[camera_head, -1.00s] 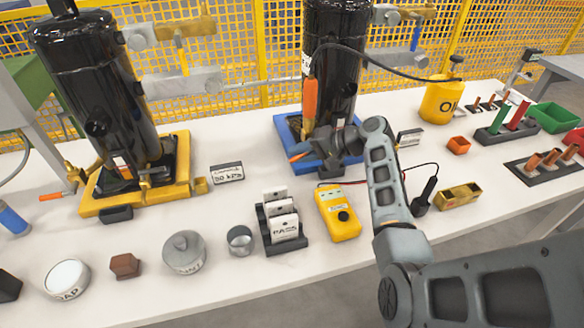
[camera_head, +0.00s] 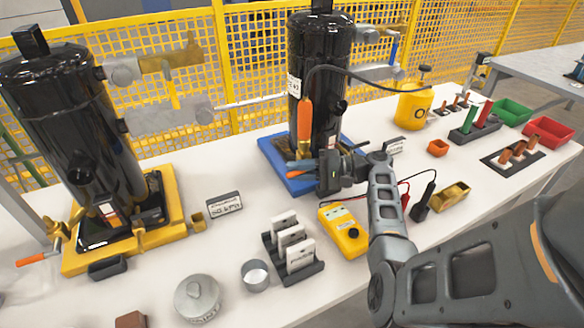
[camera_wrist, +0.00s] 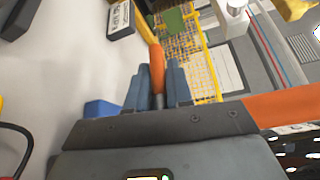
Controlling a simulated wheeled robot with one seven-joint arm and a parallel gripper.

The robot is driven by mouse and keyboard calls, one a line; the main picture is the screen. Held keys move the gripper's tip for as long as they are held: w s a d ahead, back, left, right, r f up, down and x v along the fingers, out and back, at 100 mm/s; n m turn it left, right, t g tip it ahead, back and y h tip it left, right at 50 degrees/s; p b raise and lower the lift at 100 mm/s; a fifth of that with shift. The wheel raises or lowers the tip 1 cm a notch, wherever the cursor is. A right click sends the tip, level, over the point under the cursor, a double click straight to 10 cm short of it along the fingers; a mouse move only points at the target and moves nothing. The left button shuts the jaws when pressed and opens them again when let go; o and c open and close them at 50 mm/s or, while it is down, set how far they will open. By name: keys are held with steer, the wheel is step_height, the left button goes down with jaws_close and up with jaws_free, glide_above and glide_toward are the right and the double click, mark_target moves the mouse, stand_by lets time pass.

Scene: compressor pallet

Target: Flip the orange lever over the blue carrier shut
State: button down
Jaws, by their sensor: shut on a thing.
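The blue carrier (camera_head: 272,151) lies on the white table under a black compressor (camera_head: 318,75). The orange lever (camera_head: 299,163) shows at its front, its tip poking out to the left of my gripper (camera_head: 312,172). In the wrist view, the orange lever (camera_wrist: 157,66) stands between the two blue-grey fingers of my gripper (camera_wrist: 157,88), which are shut on it. A small blue part (camera_wrist: 99,108), probably the carrier, shows beside the fingers. The lever's base and pivot are hidden behind my gripper.
A yellow meter (camera_head: 343,231) and a rack of white cards (camera_head: 292,246) stand in front. A yellow carrier (camera_head: 176,204) with another compressor (camera_head: 62,125) is at left.

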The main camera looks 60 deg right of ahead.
steer(key=c, duration=1.1)
jaws_free()
steer(key=shift+r, duration=0.55)
steer(key=shift+o, duration=0.7)
step_height(320, 180, up, 3)
steer(key=shift+w+d, duration=0.1)
steer(key=o, duration=0.5)
steer(key=shift+s+d+r, duration=0.55)
steer(key=shift+s, duration=0.15)
steer(key=s+d+r, duration=0.1)
steer(key=s+r, duration=0.1)
steer(key=s+d+r, duration=0.2)
steer(key=s, duration=0.1)
steer(key=s+d+r+b, duration=0.1)
steer(key=s+d+r, duration=0.1)
steer(key=s, duration=0.1)
steer(key=shift+s+d, duration=0.25)
steer(key=c, duration=0.6)
steer(key=shift+f, duration=0.1)
steer(key=shift+c, duration=0.2)
